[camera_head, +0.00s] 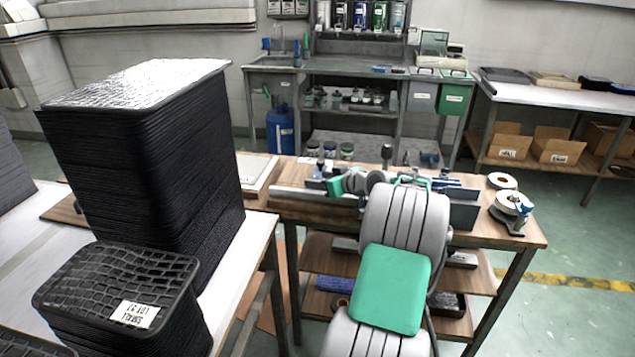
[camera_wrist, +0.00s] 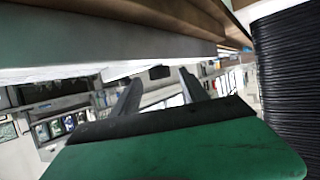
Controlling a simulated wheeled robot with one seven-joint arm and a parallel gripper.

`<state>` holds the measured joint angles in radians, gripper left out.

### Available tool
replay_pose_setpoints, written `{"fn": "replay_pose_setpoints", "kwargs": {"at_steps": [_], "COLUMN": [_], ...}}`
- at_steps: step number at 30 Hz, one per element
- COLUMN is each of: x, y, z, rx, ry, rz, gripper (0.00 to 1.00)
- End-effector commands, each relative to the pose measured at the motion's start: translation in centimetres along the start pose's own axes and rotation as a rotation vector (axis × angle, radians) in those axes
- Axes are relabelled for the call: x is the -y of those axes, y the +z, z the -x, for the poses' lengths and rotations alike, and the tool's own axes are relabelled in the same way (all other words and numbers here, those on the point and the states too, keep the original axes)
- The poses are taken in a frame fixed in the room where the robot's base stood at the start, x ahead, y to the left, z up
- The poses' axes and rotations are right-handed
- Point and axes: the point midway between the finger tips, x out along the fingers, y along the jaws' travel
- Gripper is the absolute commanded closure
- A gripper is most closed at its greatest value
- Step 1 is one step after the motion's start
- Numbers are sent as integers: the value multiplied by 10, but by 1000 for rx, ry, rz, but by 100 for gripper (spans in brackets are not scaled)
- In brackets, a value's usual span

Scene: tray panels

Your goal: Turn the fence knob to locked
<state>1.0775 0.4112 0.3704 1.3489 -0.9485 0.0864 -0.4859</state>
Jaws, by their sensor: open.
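A long grey metal bar (camera_head: 318,197), which looks like the fence, runs along the front left of the wooden workbench. No knob shows clearly there.
Tall stacks of black trays (camera_head: 180,170) and shorter ones (camera_head: 120,290) stand on a white table at left. Tape rolls (camera_head: 512,203) lie on the bench's right end. Jars (camera_head: 346,151) stand behind. A green bin (camera_head: 454,98) hangs at the rear counter.

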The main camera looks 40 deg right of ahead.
Motion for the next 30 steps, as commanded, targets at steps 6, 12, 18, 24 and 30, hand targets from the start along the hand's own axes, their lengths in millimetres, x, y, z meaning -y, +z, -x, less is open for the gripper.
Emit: {"fn": "replay_pose_setpoints", "kwargs": {"at_steps": [6, 12, 18, 24, 30], "x": [0, 0, 0, 0, 0], "y": [0, 0, 0, 0, 0], "z": [-15, -15, -15, -15, -15], "rx": [1, 1, 1, 2, 2], "ry": [1, 1, 1, 1, 1], "rz": [0, 0, 0, 0, 0], "gripper": [48, 50, 67, 83, 100]}}
